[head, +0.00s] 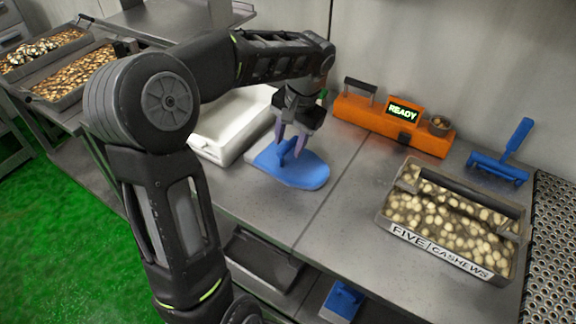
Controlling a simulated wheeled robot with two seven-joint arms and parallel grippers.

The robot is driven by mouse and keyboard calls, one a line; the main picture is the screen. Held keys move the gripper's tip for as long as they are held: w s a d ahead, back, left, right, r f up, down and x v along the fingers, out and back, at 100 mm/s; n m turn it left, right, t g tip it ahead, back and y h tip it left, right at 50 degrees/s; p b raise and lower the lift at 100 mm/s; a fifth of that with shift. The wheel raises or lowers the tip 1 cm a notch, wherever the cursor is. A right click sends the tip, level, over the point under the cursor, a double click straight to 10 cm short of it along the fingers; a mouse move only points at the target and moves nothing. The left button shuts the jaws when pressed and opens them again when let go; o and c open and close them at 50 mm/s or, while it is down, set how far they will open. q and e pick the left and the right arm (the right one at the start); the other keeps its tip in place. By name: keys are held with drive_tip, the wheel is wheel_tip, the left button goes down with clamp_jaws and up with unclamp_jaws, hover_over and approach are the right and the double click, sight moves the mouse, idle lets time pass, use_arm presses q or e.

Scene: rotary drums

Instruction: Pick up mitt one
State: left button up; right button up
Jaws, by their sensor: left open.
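A blue mitt (305,172) lies flat on the steel counter, near the middle of the head view. I cannot tell from any mark whether it is mitt one. My left gripper (291,150) is over the mitt, pointing down, with its two purple fingers apart. A raised blue part of the mitt shows between and beside the fingers. I cannot tell whether the fingers touch it. My right gripper is not in view.
A white tray (213,150) stands left of the mitt. Behind is an orange device (375,119) reading READY. At right are a tray of nuts labelled FIVE CASHEWS (440,252) and a blue scraper-like tool (497,169). Bare counter (335,235) lies in front.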

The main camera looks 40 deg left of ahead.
use_arm(q)
drive_tip(key=shift+a+f+b, duration=0.2)
drive_tip(key=shift+f+b, duration=0.15)
drive_tip(key=shift+f, duration=0.75)
drive_tip(key=shift+r, duration=0.1)
drive_tip(key=shift+c, duration=0.5)
clamp_jaws()
idle(0.3)
